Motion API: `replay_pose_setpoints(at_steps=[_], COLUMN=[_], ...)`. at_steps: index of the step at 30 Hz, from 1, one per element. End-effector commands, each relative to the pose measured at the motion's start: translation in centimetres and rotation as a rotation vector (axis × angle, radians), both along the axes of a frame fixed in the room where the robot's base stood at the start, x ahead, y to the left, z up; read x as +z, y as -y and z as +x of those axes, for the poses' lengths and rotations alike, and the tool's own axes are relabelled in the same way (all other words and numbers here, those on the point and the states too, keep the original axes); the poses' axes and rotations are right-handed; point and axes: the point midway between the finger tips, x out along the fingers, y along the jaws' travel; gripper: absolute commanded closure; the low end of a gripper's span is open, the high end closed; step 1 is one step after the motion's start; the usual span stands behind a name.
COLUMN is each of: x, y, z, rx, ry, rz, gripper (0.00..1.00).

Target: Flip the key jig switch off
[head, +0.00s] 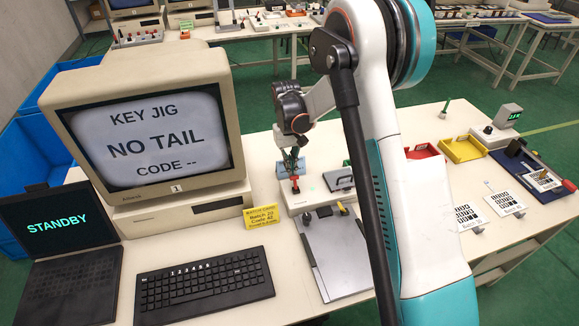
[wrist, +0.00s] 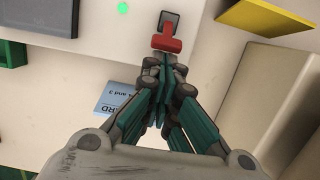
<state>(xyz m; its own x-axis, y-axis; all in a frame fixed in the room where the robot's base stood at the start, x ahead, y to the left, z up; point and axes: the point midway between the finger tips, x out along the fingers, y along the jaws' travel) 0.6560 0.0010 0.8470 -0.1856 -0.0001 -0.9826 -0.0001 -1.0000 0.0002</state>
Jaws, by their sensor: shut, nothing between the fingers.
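The key jig is a pale box (head: 312,199) beside the monitor, with a dark plate on its top. Its switch has a red lever (wrist: 168,38) on a dark base, seen at the top of the wrist view. In the head view the red lever (head: 295,185) shows right under my fingers. My gripper (wrist: 164,66) is shut with nothing between its fingers. Its fingertips are at the near end of the red lever; I cannot tell whether they touch it. A green light (wrist: 123,8) glows on the box. The monitor (head: 148,132) reads "KEY JIG, NO TAIL, CODE --".
A blue card (wrist: 116,97) stands behind the jig, near my fingers. A yellow batch card (head: 262,216) stands to its left. A grey plate (head: 338,255) lies in front. A keyboard (head: 204,283) and a laptop reading "STANDBY" (head: 57,227) are at left. Keypad films (head: 503,199) lie right.

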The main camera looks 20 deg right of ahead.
Motion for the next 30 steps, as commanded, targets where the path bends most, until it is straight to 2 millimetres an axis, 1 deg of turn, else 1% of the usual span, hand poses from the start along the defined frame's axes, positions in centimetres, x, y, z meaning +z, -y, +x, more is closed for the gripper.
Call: replay_pose_setpoints(at_steps=[11, 30], x=[0.06, 0.67], y=[0.00, 0.00], z=[-0.03, -0.67], rx=[0.000, 0.000], ry=[0.005, 0.114], rz=[0.000, 0.000], gripper=[1.00, 1.00])
